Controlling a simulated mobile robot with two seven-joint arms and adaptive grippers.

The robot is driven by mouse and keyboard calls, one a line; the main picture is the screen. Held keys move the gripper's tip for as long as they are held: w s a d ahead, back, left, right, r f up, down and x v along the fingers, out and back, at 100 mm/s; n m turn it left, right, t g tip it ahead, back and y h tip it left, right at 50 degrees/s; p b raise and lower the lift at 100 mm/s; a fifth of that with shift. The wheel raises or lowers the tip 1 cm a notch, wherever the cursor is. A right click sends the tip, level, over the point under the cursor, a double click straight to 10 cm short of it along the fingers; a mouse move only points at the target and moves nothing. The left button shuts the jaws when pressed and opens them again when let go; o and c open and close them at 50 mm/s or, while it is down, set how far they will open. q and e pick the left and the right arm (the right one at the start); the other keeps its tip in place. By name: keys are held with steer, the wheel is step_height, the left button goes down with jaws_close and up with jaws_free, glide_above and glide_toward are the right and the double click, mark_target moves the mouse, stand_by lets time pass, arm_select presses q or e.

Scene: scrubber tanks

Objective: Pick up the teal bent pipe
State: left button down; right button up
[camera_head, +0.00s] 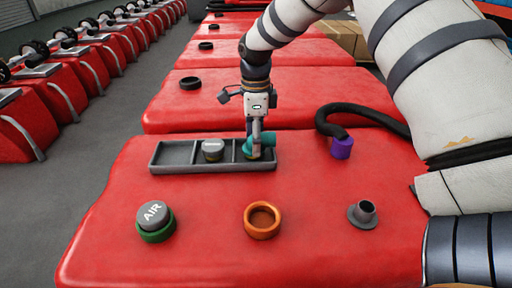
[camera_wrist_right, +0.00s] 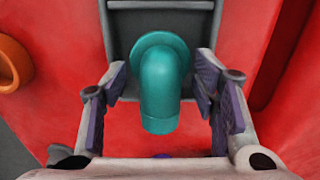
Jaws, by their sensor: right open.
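The teal bent pipe (camera_head: 252,150) stands in the right compartment of the grey tray (camera_head: 173,168), partly hidden behind my right gripper (camera_head: 257,140). In the right wrist view the teal bent pipe (camera_wrist_right: 160,85) shows its round flange and its bend, with its end toward the camera. My right gripper (camera_wrist_right: 160,105) is open, with one purple-padded finger on each side of the pipe. Gaps show between the pads and the pipe. My left gripper is not in view.
A grey cap (camera_head: 212,150) sits in the tray's middle compartment. In front are an AIR cap on a green ring (camera_head: 156,232), an orange ring (camera_head: 262,220) and a grey flanged fitting (camera_head: 363,213). A black hose with a purple end (camera_head: 342,148) lies to the right.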

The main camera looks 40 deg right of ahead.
jaws_close()
steer(key=shift+r, duration=0.15)
